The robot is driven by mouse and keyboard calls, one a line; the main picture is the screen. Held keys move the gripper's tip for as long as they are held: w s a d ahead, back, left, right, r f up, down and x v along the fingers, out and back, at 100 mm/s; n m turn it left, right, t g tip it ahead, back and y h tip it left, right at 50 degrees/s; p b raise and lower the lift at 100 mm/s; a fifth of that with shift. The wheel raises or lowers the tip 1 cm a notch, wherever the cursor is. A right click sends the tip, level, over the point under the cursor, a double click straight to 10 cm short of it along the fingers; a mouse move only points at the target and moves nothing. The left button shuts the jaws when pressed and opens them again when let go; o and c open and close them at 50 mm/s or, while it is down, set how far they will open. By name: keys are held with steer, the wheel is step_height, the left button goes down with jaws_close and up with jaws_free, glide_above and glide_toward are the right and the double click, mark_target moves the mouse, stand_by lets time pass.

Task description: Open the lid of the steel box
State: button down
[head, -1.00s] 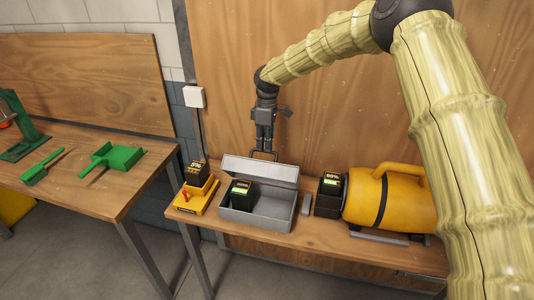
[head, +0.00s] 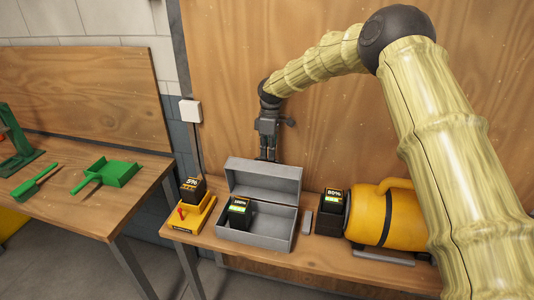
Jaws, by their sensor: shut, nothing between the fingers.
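The grey steel box (head: 258,240) sits on the wooden bench in the head view. Its lid (head: 264,182) stands raised along the back edge, and the inside of the box shows. A black battery (head: 239,212) with a green display reading 100% stands in the left part of the box; the right part looks empty. My gripper (head: 268,155) points down just behind the top edge of the lid. Its fingers are close together with nothing between them. The fingertips are partly hidden by the lid, so I cannot tell whether they touch it.
A yellow charger (head: 190,219) with a black battery (head: 192,189) reading 5% stands left of the box. A small grey object (head: 307,222), a black battery (head: 333,201) reading 80% and a yellow canister machine (head: 398,215) stand right. A wooden wall rises behind. Green dustpan (head: 107,173) lies on the left table.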

steer(key=shift+s+a+f, duration=0.1)
steer(key=shift+s+f, duration=0.2)
steer(key=shift+f, duration=0.25)
steer(key=shift+s+a+f, duration=0.1)
steer(key=shift+s+f, duration=0.2)
steer(key=shift+f, duration=0.25)
steer(key=c, duration=1.5)
jaws_free()
steer(key=shift+w+f, duration=0.15)
steer(key=shift+w, duration=0.25)
steer(key=shift+s+r, duration=0.15)
steer(key=shift+r, duration=0.25)
steer(key=shift+w+d+r, duration=0.1)
steer(key=shift+w+r, duration=0.1)
steer(key=shift+r, duration=0.15)
step_height(320, 180, up, 9)
steer(key=shift+s+r, duration=0.15)
steer(key=shift+r, duration=0.05)
